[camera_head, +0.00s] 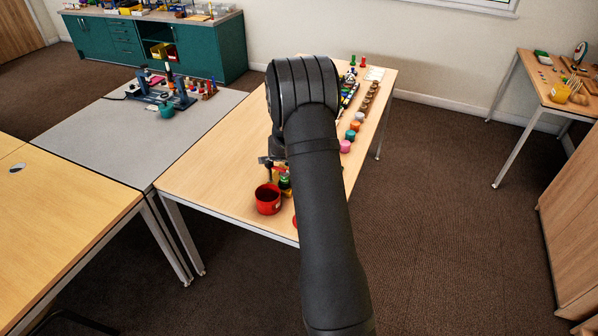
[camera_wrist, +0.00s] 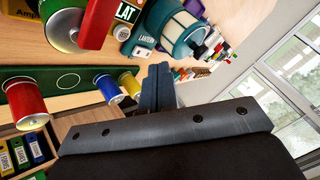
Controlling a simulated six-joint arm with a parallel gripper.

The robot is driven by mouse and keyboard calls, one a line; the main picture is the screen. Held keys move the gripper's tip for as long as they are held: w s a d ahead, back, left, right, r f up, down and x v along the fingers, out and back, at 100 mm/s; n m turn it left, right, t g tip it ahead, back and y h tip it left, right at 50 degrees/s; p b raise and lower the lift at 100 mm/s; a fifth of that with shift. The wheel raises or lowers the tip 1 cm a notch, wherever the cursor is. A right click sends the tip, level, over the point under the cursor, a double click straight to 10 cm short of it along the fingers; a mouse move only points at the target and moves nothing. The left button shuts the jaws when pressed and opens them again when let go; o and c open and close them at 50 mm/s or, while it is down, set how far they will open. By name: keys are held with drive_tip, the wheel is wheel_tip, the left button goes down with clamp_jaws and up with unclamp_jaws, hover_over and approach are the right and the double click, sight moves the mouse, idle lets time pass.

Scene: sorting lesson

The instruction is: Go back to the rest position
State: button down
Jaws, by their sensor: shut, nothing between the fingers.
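My gripper (camera_wrist: 158,72) shows in the wrist view as dark fingers held together at the middle, with nothing between them. In the head view my dark arm reaches up over the light wooden table (camera_head: 205,182) and hides most of its middle. My gripper cannot be made out clearly there. In the wrist view a red spool-like piece (camera_wrist: 27,100), a blue one (camera_wrist: 109,88) and a yellow one (camera_wrist: 130,84) are by a green strip (camera_wrist: 68,82), left of the fingers and apart from them.
A red cup (camera_head: 268,198) stands near the table's front edge, left of my arm. Several coloured pots (camera_head: 345,146) line the right side. A grey table (camera_head: 100,135) adjoins on the left. A teal lantern (camera_wrist: 178,28) shows above the fingers in the wrist view.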

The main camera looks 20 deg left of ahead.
drive_tip(key=shift+f, duration=0.5)
drive_tip(key=shift+w+f, duration=0.15)
wheel_tip(320, 180, up, 6)
drive_tip(key=shift+f, duration=0.25)
drive_tip(key=shift+f, duration=0.1)
